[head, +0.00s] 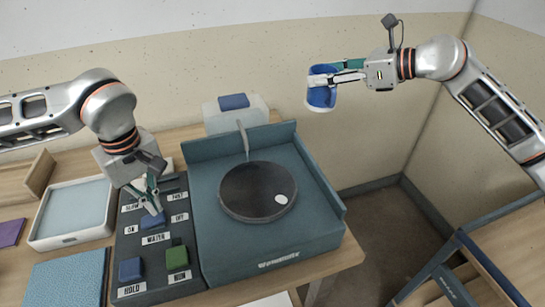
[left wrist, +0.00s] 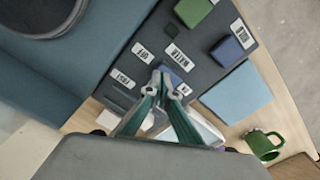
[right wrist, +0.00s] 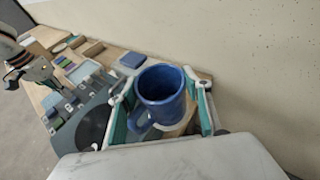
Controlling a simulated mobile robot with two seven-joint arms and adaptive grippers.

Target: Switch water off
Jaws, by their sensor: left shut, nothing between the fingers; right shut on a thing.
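The control panel (head: 190,270) lies on the table with a WATER label (head: 156,238) and an OFF label (head: 180,217). A blue water switch (head: 153,220) sits between the ON label (head: 130,229) and OFF; its exact setting is hard to tell. My left gripper (head: 150,208) is shut and empty, pointing down with its tips at the switch. In the left wrist view the tips (left wrist: 160,78) partly cover the switch (left wrist: 173,72); contact is unclear. My right gripper (head: 338,78) is shut on a blue mug (right wrist: 160,88), held in the air at the right.
The teal wheel housing (head: 300,240) with a dark round wheel head (head: 245,190) stands right of the panel. Blue (head: 131,269) and green (head: 177,258) buttons are near the panel's front. A white tray (head: 50,240) is at left. A green mug (left wrist: 263,145) shows in the left wrist view.

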